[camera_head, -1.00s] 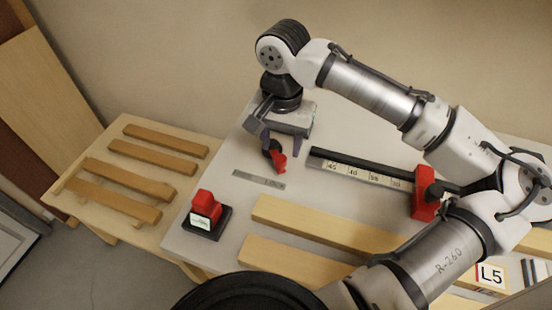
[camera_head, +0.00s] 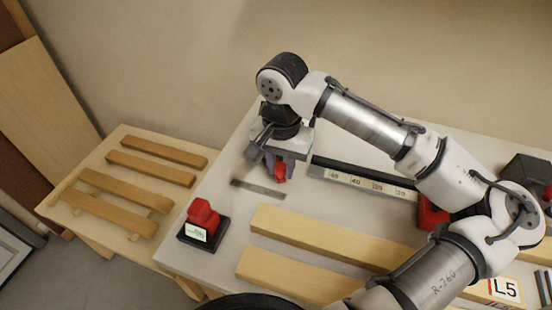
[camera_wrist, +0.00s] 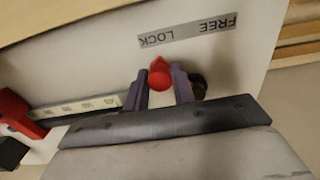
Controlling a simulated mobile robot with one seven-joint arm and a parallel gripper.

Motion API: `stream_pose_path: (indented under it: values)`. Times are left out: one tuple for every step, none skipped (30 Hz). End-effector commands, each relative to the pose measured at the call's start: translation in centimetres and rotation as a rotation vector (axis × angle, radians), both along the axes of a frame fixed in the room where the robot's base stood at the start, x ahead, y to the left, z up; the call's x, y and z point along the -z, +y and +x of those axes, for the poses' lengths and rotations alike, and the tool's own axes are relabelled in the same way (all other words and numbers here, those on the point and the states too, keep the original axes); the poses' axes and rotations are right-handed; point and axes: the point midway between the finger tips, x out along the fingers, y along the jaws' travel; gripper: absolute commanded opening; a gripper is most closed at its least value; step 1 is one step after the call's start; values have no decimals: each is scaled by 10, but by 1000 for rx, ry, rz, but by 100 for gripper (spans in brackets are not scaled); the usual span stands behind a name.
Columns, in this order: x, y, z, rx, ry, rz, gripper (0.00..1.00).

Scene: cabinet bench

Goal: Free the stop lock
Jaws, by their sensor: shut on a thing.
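The lock is a small red pointed knob (camera_head: 281,172) on the bench; in the wrist view the red knob (camera_wrist: 160,78) sits between the fingers. Its tip points toward a grey label strip (camera_head: 258,189), which reads FREE and LOCK in the wrist view (camera_wrist: 187,33). There the tip is nearer the word LOCK. My gripper (camera_head: 280,167) is lowered over the knob and shut on it, a purplish finger on each side. A dark round part (camera_wrist: 198,88) shows beside the right finger in the wrist view. The knob's base is mostly hidden.
A measuring rail (camera_head: 360,180) with a red stop block (camera_head: 432,213) lies right of the knob. A red block on a black base (camera_head: 203,221) stands at the bench's front left. Wooden boards (camera_head: 320,232) lie in front. A slatted side table (camera_head: 125,185) stands left.

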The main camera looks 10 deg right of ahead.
Motion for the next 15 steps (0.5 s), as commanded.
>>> stream_pose_path:
  values:
    - [0,0,0,0,0,0,19]
    - [0,0,0,0,0,0,19]
    - [0,0,0,0,0,0,19]
    - [0,1,0,0,0,0,19]
    - [0,1,0,-1,0,0,19]
    - [0,2,0,-1,0,0,19]
    - [-1,4,1,-2,-1,1,19]
    - [-1,5,1,-2,-1,1,19]
    - [-1,7,1,-2,-1,1,19]
    - [-1,9,1,-2,-1,0,19]
    - [-1,11,2,-2,-1,0,19]
    - [-1,13,2,-3,-1,0,19]
    - [-1,15,2,-3,-1,2,19]
    - [-1,17,2,-3,-1,2,19]
    - [-1,19,3,-2,-1,2,19]
